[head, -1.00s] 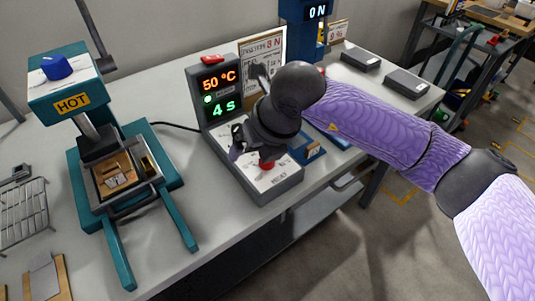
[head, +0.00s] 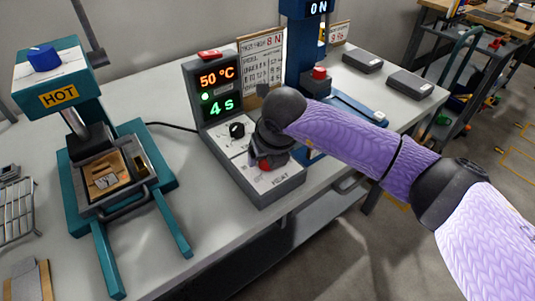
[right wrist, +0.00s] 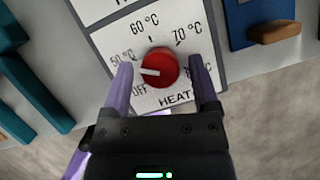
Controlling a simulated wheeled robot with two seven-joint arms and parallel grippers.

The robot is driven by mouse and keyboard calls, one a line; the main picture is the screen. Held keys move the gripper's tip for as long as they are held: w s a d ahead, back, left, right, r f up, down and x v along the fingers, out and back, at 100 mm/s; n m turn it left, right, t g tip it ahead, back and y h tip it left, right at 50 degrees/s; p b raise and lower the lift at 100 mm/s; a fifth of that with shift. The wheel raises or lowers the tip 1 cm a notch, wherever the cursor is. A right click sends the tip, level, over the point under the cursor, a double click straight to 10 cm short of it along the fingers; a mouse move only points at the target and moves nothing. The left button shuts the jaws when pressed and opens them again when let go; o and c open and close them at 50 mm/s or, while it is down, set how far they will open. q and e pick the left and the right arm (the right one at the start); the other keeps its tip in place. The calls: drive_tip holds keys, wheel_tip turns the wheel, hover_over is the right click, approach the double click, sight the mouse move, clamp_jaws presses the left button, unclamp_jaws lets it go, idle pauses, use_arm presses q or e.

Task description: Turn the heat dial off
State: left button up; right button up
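The heat dial is a round red knob (right wrist: 160,68) on a white panel marked OFF, 50 °C, 60 °C and 70 °C. Its white pointer faces left, around the 50 °C and OFF marks. The red knob shows partly behind my wrist in the head view (head: 264,165). My right gripper (right wrist: 160,80) is open, its purple fingers on either side of the knob with visible gaps. The control box (head: 278,190) displays 50 °C and 4 s. My left gripper is not in view.
A black dial (head: 237,130) sits on the same box, behind the red one. A teal press (head: 166,184) marked HOT stands at left. A blue device (head: 298,50) stands behind the box. Two grey blocks (head: 362,60) (head: 409,84) lie at right.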

clamp_jaws()
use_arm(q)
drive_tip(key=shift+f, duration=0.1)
